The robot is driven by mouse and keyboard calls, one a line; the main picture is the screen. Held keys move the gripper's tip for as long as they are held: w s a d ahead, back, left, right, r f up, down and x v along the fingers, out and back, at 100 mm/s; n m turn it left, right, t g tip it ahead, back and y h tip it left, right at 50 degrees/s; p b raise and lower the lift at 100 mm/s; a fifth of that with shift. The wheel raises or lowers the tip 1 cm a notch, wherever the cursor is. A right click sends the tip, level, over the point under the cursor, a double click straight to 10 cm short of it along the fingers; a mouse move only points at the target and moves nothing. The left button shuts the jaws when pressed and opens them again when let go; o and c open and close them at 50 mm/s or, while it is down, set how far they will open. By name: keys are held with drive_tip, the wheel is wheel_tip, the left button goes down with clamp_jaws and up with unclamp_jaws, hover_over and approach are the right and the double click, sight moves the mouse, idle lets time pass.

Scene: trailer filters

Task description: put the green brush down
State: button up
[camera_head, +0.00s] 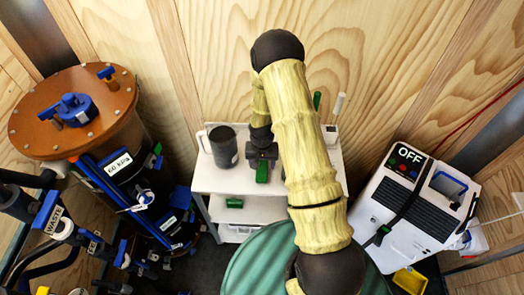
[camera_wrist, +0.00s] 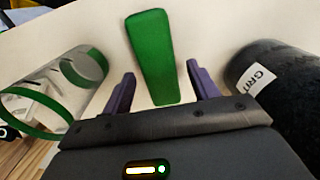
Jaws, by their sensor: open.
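The green brush (camera_wrist: 151,50) shows in the wrist view as a plain green tapered piece on a pale surface, between my two purple fingers. Gaps show on both sides of it, so the fingers do not grip it. My gripper (camera_wrist: 160,80) is open around its near end. In the head view my gripper (camera_head: 262,158) is low over the white shelf unit (camera_head: 215,180), with the green piece (camera_head: 262,172) at its fingers. I cannot tell whether the brush's bristles show.
A clear jar with green rims (camera_wrist: 55,92) is on the left there. A green stick (camera_head: 317,100) stands behind my arm.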

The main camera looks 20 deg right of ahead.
sight(262, 165)
wheel_tip(262, 165, up, 11)
drive_tip(key=b, duration=0.2)
drive_tip(key=shift+f, duration=0.2)
drive_tip(key=shift+r, duration=0.1)
idle(0.4)
drive_tip(key=s+r+n+t, duration=0.2)
drive_tip(key=s+r+n, duration=0.1)
drive_tip(key=s+r, duration=1.2)
drive_tip(key=shift+r+n+t, duration=0.15)
drive_tip(key=shift+n+t, duration=0.15)
drive_tip(key=shift+o, duration=0.2)
drive_tip(key=shift+a, duration=0.1)
